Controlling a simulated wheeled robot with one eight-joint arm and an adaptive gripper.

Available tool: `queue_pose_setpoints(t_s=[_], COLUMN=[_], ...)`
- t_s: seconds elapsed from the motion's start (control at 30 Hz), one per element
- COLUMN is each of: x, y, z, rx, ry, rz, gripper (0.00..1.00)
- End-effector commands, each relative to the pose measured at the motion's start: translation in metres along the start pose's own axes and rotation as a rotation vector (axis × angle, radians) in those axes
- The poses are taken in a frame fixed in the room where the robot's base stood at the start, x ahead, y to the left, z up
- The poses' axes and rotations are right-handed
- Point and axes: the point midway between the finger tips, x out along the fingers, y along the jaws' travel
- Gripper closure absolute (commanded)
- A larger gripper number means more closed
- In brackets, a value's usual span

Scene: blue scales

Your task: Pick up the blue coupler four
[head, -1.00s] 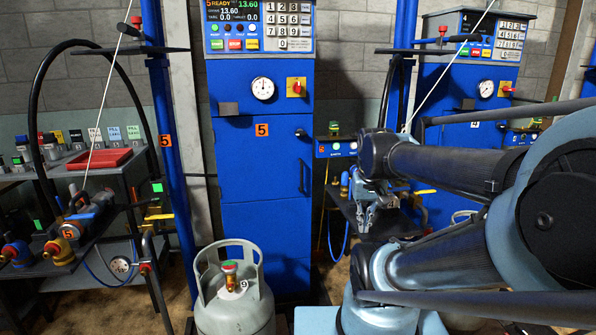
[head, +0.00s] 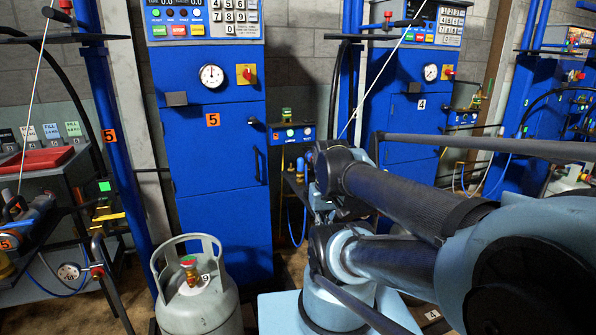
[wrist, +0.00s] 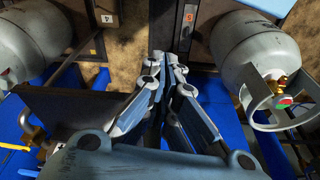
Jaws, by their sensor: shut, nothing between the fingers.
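I cannot make out the blue coupler four for certain in either current view. In the head view my arm covers most of the shelf area between cabinet five (head: 215,150) and cabinet four (head: 405,130). My gripper (wrist: 168,62) shows in the wrist view with its two fingers together, nothing between them. It points down past a dark post towards the brown floor. Yellow fittings (wrist: 33,134) lie at the left edge of the wrist view, too cut off to identify.
A grey gas cylinder (head: 198,300) stands before cabinet five. The wrist view has one cylinder at right (wrist: 262,50) and another at left (wrist: 35,40). A shelf with a tool marked 5 (head: 8,243) is at far left. A blue post (head: 115,130) stands beside cabinet five.

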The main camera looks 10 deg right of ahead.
Motion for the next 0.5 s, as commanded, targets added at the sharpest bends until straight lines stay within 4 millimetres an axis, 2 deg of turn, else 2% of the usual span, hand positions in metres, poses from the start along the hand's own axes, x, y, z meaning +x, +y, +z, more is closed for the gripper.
queue_pose_setpoints(t_s=[0.07,0.37,0.4,0.5], x=[0.0054,0.0053,0.0053,-0.0015], y=[0.0001,0.0001,0.0001,0.0], z=[-0.008,-0.0076,-0.0075,-0.0015], rx=[0.0,0.0,0.0,-0.004], ry=[-0.011,-0.011,-0.011,-0.001], rz=[0.0,0.0,0.0,0.0], gripper=[1.0,1.0,0.98,0.75])
